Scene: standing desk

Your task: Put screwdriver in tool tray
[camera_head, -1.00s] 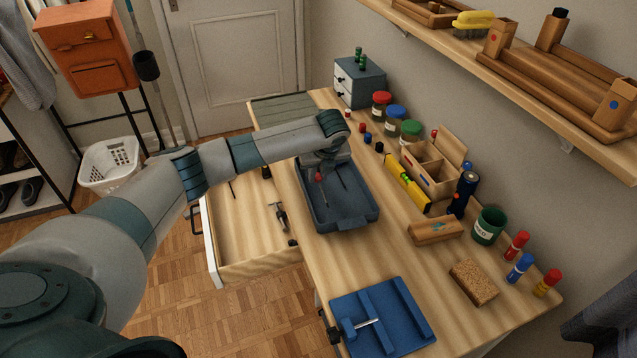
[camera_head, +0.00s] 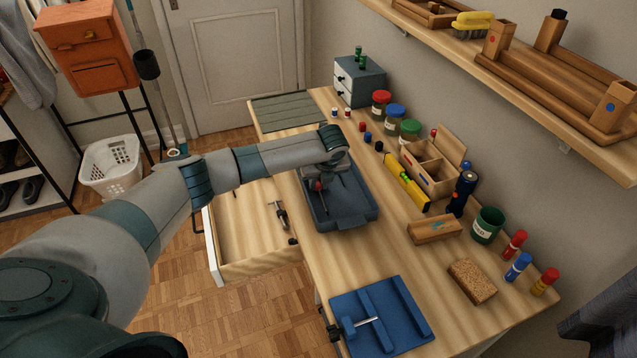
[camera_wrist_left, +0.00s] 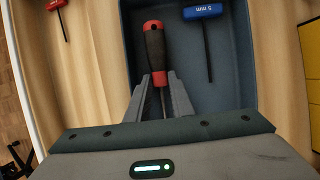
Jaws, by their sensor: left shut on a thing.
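The screwdriver has a red and black handle and points along the camera axis in the left wrist view (camera_wrist_left: 154,50). My left gripper (camera_wrist_left: 160,85) is shut on it. In the head view the gripper (camera_head: 325,178) is over the left part of the blue-grey tool tray (camera_head: 355,214), with the screwdriver's red end (camera_head: 319,186) showing below it. The tray also shows in the left wrist view (camera_wrist_left: 225,95), and a blue-handled 5 mm hex key (camera_wrist_left: 204,12) lies in it. I cannot tell whether the screwdriver touches the tray floor. My right gripper is out of view.
An open drawer (camera_head: 245,232) with tools in it is left of the tray. A yellow level (camera_head: 405,180), a wooden organizer (camera_head: 428,165) and jars (camera_head: 410,130) stand right of and behind it. A blue vise-like fixture (camera_head: 385,318) is in front. A shelf (camera_head: 520,75) overhangs.

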